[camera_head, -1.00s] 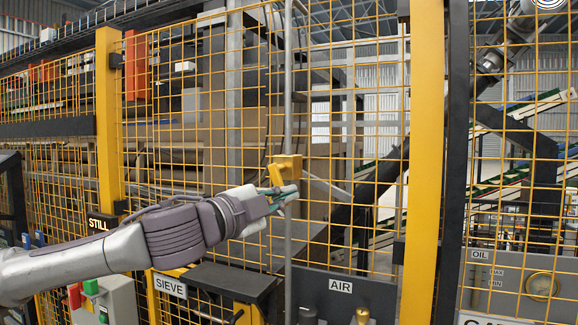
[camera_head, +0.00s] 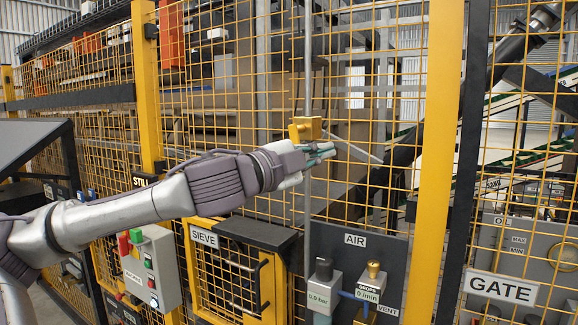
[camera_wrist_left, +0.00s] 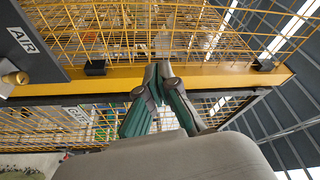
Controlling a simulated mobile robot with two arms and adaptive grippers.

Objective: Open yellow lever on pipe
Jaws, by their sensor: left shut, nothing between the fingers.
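A thin grey vertical pipe (camera_head: 307,85) runs down in front of the yellow mesh fence. A yellow lever piece (camera_head: 305,129) sits on it at mid height, and its lower part is hidden behind my left gripper (camera_head: 331,150). That gripper reaches in from the left with shut, empty green-grey fingers, just below and in front of the yellow piece; I cannot tell if they touch it. In the left wrist view the fingers (camera_wrist_left: 163,72) come together at their tips in front of a yellow beam; I cannot make out the lever there. My right gripper is not in view.
A yellow fence post (camera_head: 436,160) stands right of the pipe. Below are the AIR panel (camera_head: 340,262) with gauge and brass valve, the SIEVE cabinet (camera_head: 235,265), and a grey button box (camera_head: 150,268) under my arm. A GATE sign (camera_head: 502,289) is at lower right.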

